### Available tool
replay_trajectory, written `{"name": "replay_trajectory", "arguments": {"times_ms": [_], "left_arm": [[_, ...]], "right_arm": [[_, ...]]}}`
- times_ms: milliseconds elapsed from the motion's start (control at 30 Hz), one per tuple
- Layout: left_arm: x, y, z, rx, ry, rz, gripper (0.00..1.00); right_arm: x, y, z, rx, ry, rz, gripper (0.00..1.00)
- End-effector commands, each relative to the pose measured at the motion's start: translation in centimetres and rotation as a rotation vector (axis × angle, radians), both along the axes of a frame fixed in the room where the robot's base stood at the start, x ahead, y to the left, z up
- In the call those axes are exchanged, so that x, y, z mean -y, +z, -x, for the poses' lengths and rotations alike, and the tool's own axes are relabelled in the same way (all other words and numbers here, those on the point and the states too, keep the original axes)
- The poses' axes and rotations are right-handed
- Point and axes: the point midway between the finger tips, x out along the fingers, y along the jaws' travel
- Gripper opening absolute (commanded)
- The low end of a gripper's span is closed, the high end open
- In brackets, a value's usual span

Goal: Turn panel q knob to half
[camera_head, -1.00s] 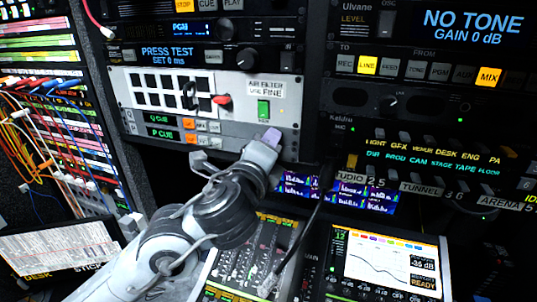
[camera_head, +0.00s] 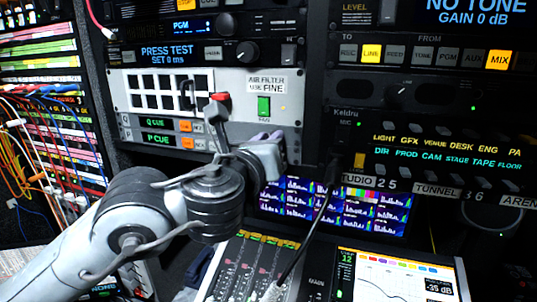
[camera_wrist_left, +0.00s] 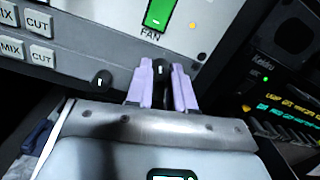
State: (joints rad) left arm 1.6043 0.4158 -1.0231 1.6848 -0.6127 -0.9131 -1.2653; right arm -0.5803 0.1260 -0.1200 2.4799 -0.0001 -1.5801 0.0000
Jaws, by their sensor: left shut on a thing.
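Panel q is the row with the green "Q CUE" display (camera_head: 156,122), directly above the "P CUE" row (camera_head: 157,138). My left gripper (camera_head: 270,148) is at the right part of these rows, under the green fan switch (camera_head: 264,106). In the left wrist view its two lavender fingers (camera_wrist_left: 163,75) are shut around a small black knob (camera_wrist_left: 160,67) with a white mark. Which row this knob belongs to is hard to tell. A second black knob (camera_wrist_left: 103,80) sits free to its left. In the head view my wrist hides both knobs. My right gripper is not in view.
Multicoloured cables (camera_head: 40,120) hang at the far left. A monitor (camera_head: 370,208) and an audio console (camera_head: 250,265) lie below, with a dark cable (camera_head: 305,240) running down over them.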

Motion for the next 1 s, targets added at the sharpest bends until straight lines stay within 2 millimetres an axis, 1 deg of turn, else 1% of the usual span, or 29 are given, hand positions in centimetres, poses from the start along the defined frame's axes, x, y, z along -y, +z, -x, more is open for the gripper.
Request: {"name": "replay_trajectory", "arguments": {"times_ms": [33,100,433,700,1000], "left_arm": [[0.0,-0.4,0.0,0.015,0.002,-0.042,0.00],[0.0,-0.3,0.0,0.034,0.001,-0.097,0.00],[0.0,-0.3,-0.1,0.099,0.000,-0.302,0.00],[-0.1,-0.2,-0.1,0.122,0.000,-0.372,0.00],[-0.1,-0.1,-0.1,0.125,0.000,-0.384,0.00]], "right_arm": [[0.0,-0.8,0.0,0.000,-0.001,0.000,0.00],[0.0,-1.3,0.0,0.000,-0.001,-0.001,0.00],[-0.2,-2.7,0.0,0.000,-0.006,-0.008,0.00],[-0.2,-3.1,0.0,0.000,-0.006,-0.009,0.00],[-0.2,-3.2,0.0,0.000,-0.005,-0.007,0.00]]}}
